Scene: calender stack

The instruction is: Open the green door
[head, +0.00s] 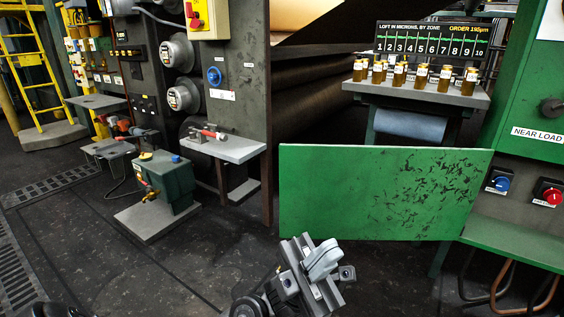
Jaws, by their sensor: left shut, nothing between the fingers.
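The green door (378,192) is a flat, scuffed panel in the middle right of the head view. It stands swung out from the green cabinet (526,95), joined to it at the panel's right side. The cabinet's lower opening, with a blue knob (501,183) and a red knob (551,193), is exposed. My left gripper (322,262) is shut and empty, just below the door's lower left edge in the picture. I cannot tell whether it touches the door. My right gripper is not in view.
A grey shelf with several amber sample bottles (442,78) stands behind the door. A green box (168,183) on a grey slab and a small grey table (224,147) stand left. A yellow ladder (30,75) is far left. Dark floor at lower left centre is clear.

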